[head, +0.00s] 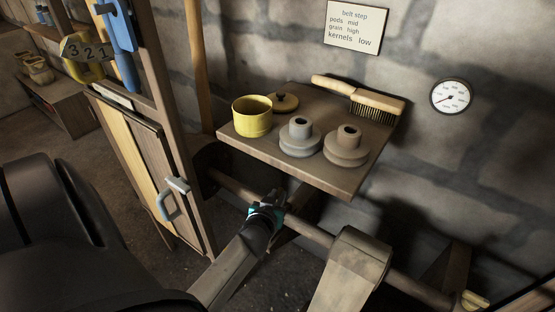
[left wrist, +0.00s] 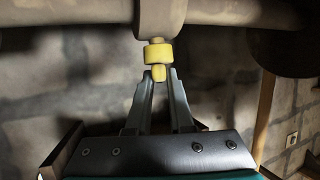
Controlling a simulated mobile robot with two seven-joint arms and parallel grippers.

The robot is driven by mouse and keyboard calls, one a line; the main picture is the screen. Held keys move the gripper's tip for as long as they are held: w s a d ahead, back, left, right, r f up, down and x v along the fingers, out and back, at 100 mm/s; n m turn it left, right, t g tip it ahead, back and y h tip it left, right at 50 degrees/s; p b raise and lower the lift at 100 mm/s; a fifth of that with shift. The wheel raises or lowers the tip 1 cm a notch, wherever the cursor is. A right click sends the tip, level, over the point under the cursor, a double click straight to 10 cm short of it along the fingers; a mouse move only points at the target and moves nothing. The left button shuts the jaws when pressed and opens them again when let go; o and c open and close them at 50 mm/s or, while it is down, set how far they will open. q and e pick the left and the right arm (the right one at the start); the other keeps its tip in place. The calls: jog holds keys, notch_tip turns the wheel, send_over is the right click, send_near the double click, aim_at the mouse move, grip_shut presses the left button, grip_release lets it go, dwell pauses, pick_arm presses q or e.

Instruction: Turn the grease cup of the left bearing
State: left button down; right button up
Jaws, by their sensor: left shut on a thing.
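The grease cup (left wrist: 158,54) is a small yellow knob hanging under the grey left bearing (left wrist: 160,18) on the horizontal shaft (left wrist: 85,12) in the left wrist view. My left gripper (left wrist: 159,77) comes from below, with its two fingertips on either side of the cup's narrow lower end, shut on it. In the head view, my left gripper (head: 273,198) is at the shaft (head: 311,232), below the shelf, and the cup is hidden there. My right gripper is not in view.
A broad tan piece (head: 352,265) crosses the shaft at right. A cabinet (head: 150,165) stands left.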

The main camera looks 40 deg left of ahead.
pick_arm(q)
jog(key=shift+w+a+r, duration=0.1)
jog(key=shift+r, duration=0.05)
jog(key=c, duration=0.8)
grip_release()
